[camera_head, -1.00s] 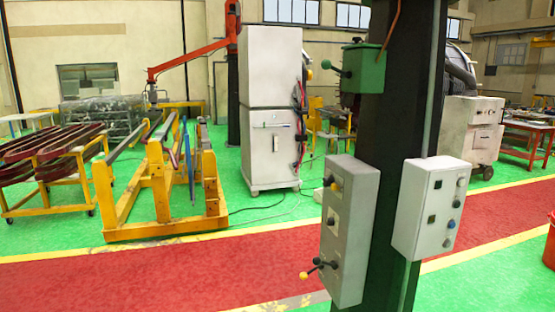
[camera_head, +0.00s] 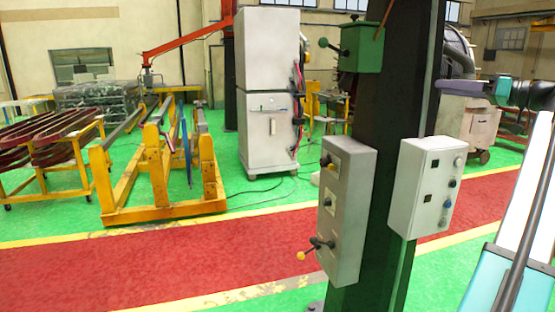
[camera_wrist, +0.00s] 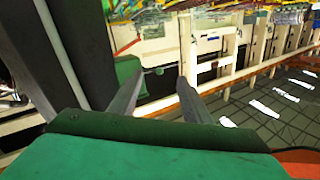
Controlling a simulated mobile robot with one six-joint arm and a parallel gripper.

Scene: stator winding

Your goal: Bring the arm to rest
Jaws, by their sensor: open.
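My arm (camera_head: 530,190) shows at the right of the head view, with white and teal links. A dark piece at its far end (camera_head: 462,88) points left, towards the black column. In the wrist view my gripper (camera_wrist: 163,76) has its two grey fingers spread apart, with nothing held between them. Beyond the fingers are a green box (camera_wrist: 127,68) and a small knob, which appears between the fingertips. I cannot tell how far off they are.
A black column (camera_head: 390,100) carries a green lever box (camera_head: 362,48), a grey lever box (camera_head: 347,210) and a white button box (camera_head: 426,185). A yellow frame (camera_head: 160,175), a grey cabinet (camera_head: 268,90) and a rack (camera_head: 50,150) stand behind. The red walkway (camera_head: 180,265) is clear.

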